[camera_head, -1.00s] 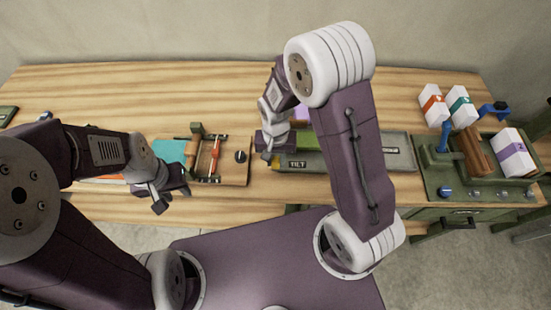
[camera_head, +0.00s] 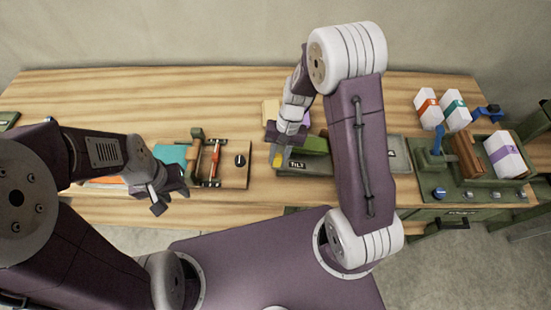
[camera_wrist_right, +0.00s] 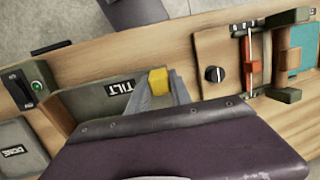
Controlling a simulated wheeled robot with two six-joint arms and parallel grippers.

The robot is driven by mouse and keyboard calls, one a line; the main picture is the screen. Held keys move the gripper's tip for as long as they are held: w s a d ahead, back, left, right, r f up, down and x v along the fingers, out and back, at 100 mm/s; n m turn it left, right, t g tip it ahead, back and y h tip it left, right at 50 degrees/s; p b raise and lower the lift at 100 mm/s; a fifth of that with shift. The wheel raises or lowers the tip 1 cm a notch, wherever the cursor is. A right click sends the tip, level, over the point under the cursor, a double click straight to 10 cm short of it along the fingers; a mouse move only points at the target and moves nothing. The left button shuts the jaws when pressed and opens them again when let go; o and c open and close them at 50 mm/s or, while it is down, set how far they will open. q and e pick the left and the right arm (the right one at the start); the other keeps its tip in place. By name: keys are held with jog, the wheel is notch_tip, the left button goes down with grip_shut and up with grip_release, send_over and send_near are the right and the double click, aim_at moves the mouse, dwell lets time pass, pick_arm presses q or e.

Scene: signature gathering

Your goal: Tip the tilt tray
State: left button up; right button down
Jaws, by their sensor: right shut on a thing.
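The grey-green tilt tray (camera_head: 318,166) with its "TILT" label lies in the middle of the bench, partly hidden behind my right arm. In the right wrist view its labelled front (camera_wrist_right: 97,102) shows to the left of the fingers. A yellow grip piece (camera_head: 278,160) is at its left end. My right gripper (camera_head: 277,151) is shut on this piece. In the right wrist view the yellow piece (camera_wrist_right: 158,80) shows between the two fingertips. My left gripper (camera_head: 166,193) hovers empty near the bench's front edge at the left, its jaw gap not clear.
A wooden board with a red-handled bar (camera_head: 215,160) and black knob lies left of the tray. Beside it is a teal sheet (camera_head: 172,154). A green station (camera_head: 431,180) with white cartons stands at the right.

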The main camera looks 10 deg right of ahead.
jog(key=shift+w+r, duration=0.1)
jog(key=shift+r, duration=0.05)
jog(key=c, duration=1.2)
grip_release()
jog(key=shift+d, duration=0.1)
jog(key=shift+o, duration=0.2)
jog(key=b+v, duration=0.1)
jog(key=v, duration=0.8)
jog(key=shift+d, duration=0.1)
jog(key=s+d+f+n+t+h+b, duration=0.2)
jog(key=s+f, duration=0.4)
jog(key=s, duration=0.3)
jog(key=shift+s+d+f+n+t+b, duration=0.35)
jog(key=shift+d+n+b, duration=0.25)
jog(key=shift+b, duration=0.6)
